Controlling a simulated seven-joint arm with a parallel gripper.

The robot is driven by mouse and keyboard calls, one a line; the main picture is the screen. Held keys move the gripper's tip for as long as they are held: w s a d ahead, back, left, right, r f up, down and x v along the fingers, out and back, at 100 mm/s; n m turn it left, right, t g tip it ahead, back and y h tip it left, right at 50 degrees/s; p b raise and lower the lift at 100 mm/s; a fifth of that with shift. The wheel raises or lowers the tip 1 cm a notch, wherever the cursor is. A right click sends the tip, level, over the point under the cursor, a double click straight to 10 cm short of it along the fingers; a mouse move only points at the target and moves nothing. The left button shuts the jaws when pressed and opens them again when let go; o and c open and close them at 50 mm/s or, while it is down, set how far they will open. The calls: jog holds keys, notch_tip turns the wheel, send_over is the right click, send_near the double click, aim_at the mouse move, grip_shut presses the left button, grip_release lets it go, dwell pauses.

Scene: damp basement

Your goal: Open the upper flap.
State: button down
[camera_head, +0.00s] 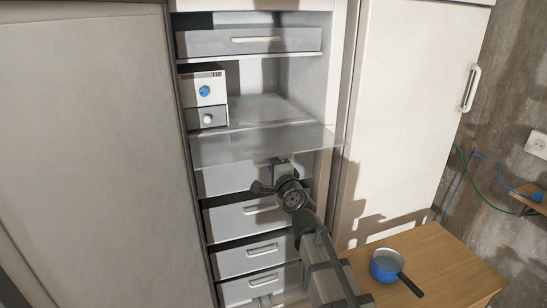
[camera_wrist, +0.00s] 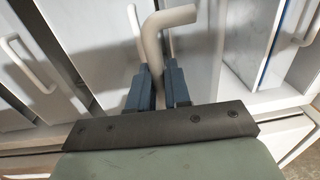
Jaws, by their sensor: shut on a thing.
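A tall white cabinet stands open, with shelves and drawers inside. A clear, glass-like flap (camera_head: 235,147) juts forward from its middle, nearly level. Higher up, a grey front (camera_head: 250,41) with a pale handle is closed. My gripper (camera_head: 280,168) is at the clear flap's front edge, partly hidden by my own wrist. In the wrist view my gripper's blue fingers (camera_wrist: 158,75) are shut on a bent, cream-coloured handle (camera_wrist: 156,45). Where this handle attaches is not clear.
Several closed drawers (camera_head: 255,224) with pale handles sit below the flap. A white box with a blue knob (camera_head: 205,90) stands on the shelf. Open cabinet doors flank both sides, the right one (camera_head: 405,110) with a handle. A blue pot (camera_head: 385,266) stands on a wooden table (camera_head: 440,258).

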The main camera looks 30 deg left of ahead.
jog(key=shift+w+a+f, duration=0.15)
jog(key=shift+w+a, duration=0.3)
jog(key=shift+a, duration=0.05)
jog(key=c, duration=1.5)
grip_release()
jog(key=shift+o, duration=0.7)
jog(key=shift+w+a+f, duration=0.1)
jog(key=shift+w+a, duration=0.05)
jog(key=shift+o, duration=0.7)
jog(key=shift+s+d, duration=0.2)
jog(key=shift+s+d, duration=0.1)
jog(key=shift+d, duration=0.05)
jog(key=v, duration=0.7)
jog(key=shift+s+d, duration=0.1)
